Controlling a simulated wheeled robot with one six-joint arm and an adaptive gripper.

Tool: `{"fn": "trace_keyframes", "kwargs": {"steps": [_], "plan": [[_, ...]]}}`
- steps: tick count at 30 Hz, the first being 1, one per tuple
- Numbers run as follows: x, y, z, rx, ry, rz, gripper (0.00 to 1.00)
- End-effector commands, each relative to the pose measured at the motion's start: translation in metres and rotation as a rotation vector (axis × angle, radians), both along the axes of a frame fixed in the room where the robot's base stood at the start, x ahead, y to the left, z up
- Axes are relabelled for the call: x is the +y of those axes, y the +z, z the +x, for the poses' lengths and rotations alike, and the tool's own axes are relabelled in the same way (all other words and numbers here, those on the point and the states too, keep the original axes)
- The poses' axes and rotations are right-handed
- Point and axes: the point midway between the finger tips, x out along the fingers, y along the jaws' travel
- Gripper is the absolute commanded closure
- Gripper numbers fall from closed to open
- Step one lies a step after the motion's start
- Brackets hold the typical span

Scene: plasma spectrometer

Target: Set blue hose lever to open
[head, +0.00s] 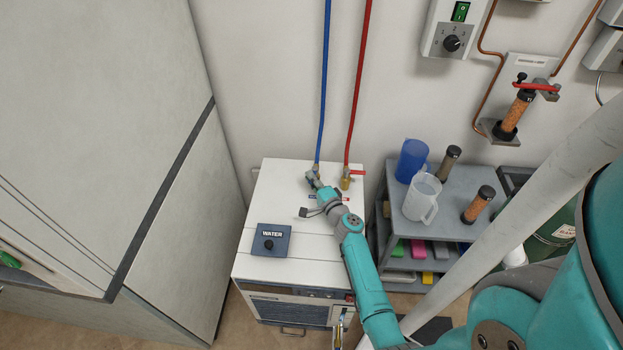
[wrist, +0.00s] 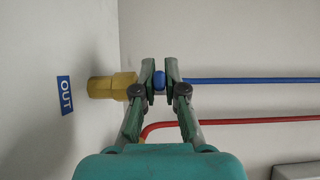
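The blue hose (head: 325,80) runs down the wall to a valve at the back of the white cabinet, and it also shows in the wrist view (wrist: 250,80). In the wrist view its brass fitting (wrist: 108,88) stands beside a blue OUT label (wrist: 65,95). The blue lever (wrist: 159,80) shows as a small blue piece between my fingertips. My gripper (wrist: 160,72) is narrowed with a finger on either side of it, seemingly touching both sides. In the head view my gripper (head: 316,181) is at the blue valve and hides most of the lever.
A red hose (head: 358,80) with a brass valve and red lever (head: 357,172) stands close to the right. A WATER box (head: 271,240) sits on the white cabinet top (head: 265,195). A grey cart (head: 450,205) with jugs and bottles stands at the right.

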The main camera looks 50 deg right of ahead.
Motion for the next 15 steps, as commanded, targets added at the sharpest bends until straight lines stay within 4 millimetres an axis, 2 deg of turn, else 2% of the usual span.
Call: {"fn": "trace_keyframes", "kwargs": {"steps": [15], "plan": [[-0.0054, 0.0035, -0.0061, -0.005, 0.173, -0.004, 1.00]]}}
